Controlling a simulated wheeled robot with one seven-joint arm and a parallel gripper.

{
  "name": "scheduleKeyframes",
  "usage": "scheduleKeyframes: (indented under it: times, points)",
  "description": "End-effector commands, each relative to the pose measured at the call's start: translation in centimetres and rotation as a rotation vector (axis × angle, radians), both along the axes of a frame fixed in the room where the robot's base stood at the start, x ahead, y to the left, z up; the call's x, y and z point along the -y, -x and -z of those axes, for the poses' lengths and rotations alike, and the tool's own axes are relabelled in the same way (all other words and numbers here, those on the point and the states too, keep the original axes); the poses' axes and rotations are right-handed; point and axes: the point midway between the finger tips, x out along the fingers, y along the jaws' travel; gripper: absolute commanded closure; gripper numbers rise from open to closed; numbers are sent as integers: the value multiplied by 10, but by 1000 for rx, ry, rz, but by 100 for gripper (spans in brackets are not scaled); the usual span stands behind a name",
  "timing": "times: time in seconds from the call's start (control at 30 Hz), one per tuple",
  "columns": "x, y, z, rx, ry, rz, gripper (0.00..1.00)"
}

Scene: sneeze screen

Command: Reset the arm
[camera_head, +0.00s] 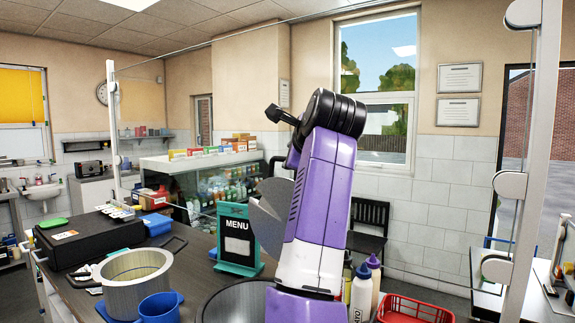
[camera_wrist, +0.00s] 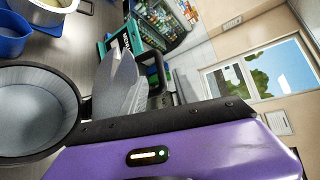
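My purple and white arm (camera_head: 322,200) rises from the bottom of the head view to a black ribbed joint (camera_head: 335,112). A black jointed piece (camera_head: 281,115) sticks out to the left of that joint. Purple casing with a black edge and a small light fills the bottom of the wrist view. A grey angular piece (camera_head: 268,212) shows left of my arm, and also in the wrist view (camera_wrist: 118,85), with a black loop beside it. I cannot tell whether these belong to my gripper. No fingertips can be clearly made out, and no held object is clear.
A dark round pan (camera_head: 232,303) stands below my arm, with a green menu stand (camera_head: 238,240) behind it. A metal pot (camera_head: 137,279), blue cup (camera_head: 160,307), bottles (camera_head: 361,292) and red basket (camera_head: 415,308) are nearby. A clear screen's posts (camera_head: 533,150) stand at both sides.

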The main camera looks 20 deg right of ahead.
Motion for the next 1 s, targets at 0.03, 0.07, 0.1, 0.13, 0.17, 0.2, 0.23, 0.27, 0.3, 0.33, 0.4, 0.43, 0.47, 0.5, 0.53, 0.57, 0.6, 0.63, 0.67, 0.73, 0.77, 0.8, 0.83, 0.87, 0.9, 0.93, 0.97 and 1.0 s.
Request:
scheduleKeyframes:
  times: [0.03,0.07,0.1,0.13,0.17,0.2,0.23,0.27,0.3,0.33,0.4,0.43,0.47,0.5,0.53,0.57,0.6,0.63,0.67,0.73,0.77,0.8,0.83,0.87,0.9,0.93,0.97,1.0]
  points:
    - [-1,4,0,1,0,-1,64]
    - [-1,6,-1,1,0,-1,64]
    - [-2,8,-2,1,-1,-1,64]
    - [-2,9,-2,1,-1,-1,64]
    - [-2,9,-2,0,0,-1,64]
    - [-2,9,-3,-1,0,-1,64]
    - [-2,9,-3,-1,0,-1,64]
    - [-2,9,-3,-1,0,-1,64]
    - [-2,9,-3,-1,0,-1,64]
    - [-2,9,-3,-1,0,-1,64]
    - [-2,9,-3,-1,0,-1,64]
    - [-2,9,-3,-1,0,-1,64]
    - [-2,9,-3,-1,0,0,64]
    - [-2,9,-3,-1,0,0,64]
    - [-2,9,-3,-1,0,0,64]
    - [-2,9,-3,-1,0,0,64]
    - [-2,9,-3,-1,3,-1,64]
    - [-2,9,-3,-2,7,-3,64]
    - [-2,9,-3,-2,17,-6,64]
    - [0,8,-7,9,59,-13,64]
    - [1,7,-11,21,85,-16,64]
    - [3,6,-18,44,126,-19,64]
    - [5,5,-25,66,162,-20,64]
    - [8,6,-34,95,200,-17,64]
    - [11,8,-49,138,254,-12,64]
    - [13,11,-59,168,293,-7,64]
    - [15,13,-67,198,340,-1,64]
    - [17,15,-72,230,407,9,64]
